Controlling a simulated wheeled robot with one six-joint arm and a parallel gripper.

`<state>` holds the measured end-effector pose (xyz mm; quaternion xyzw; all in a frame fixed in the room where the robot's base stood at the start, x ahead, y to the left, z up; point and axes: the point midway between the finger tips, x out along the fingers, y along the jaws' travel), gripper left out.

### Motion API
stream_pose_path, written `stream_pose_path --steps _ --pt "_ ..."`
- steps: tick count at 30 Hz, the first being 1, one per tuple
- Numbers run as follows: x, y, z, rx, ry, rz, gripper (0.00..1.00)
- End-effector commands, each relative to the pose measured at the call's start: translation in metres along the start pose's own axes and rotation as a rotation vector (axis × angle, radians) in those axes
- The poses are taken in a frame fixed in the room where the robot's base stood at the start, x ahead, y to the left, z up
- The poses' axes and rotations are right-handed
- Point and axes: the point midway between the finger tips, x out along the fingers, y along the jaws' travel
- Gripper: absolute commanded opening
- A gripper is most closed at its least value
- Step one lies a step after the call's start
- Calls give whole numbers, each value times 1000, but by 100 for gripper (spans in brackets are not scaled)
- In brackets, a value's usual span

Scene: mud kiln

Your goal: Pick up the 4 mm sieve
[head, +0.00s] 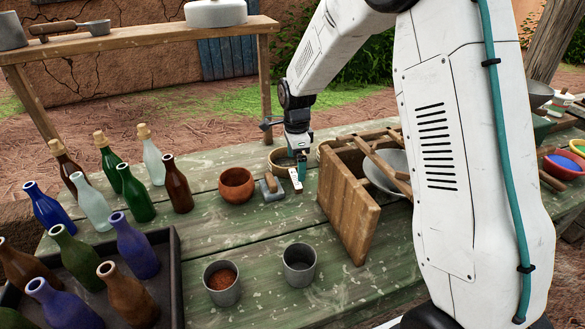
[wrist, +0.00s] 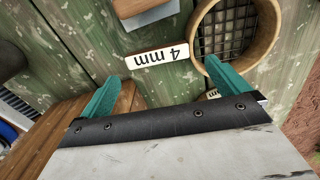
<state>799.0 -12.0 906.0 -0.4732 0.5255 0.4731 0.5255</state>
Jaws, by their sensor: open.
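A round sieve (head: 276,164) with a wooden rim and dark wire mesh stands on the green table, just behind and left of my gripper (head: 300,176). In the wrist view the sieve (wrist: 268,42) is at the top right, cut off by the edge. A white plate reading "4 mm" (wrist: 158,57) lies flat beside it, upside down in that view. In the wrist view my gripper (wrist: 162,68) is open, its teal fingers apart with nothing between them. The right finger overlaps the sieve's near rim in the picture; I cannot tell whether they touch.
A wooden crate-like frame (head: 345,205) stands close right of my gripper. A grey-and-wood block tool (head: 271,188) and a clay bowl (head: 236,185) are left. Two metal cups (head: 299,266) stand in front. Several bottles (head: 136,193) fill the left. A second label (wrist: 213,94) is partly hidden.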

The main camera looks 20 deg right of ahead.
Motion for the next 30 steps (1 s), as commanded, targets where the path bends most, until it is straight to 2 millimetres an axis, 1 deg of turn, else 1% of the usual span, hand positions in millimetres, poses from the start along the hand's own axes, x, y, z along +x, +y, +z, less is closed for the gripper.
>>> stream_pose_path --steps 1,8,12,15,18,23,24,27,30 --pt "7 1 0 0 0 3 100" --pt "35 3 2 -2 0 4 100" --pt "56 3 3 -2 0 3 100" --pt "66 3 2 -1 1 2 100" --pt "69 3 2 -1 0 0 100" --pt "69 3 2 -1 0 0 100" --pt "69 3 2 -1 0 0 94" --pt "69 3 2 -1 0 0 68" --pt "69 3 2 -1 0 -1 68"
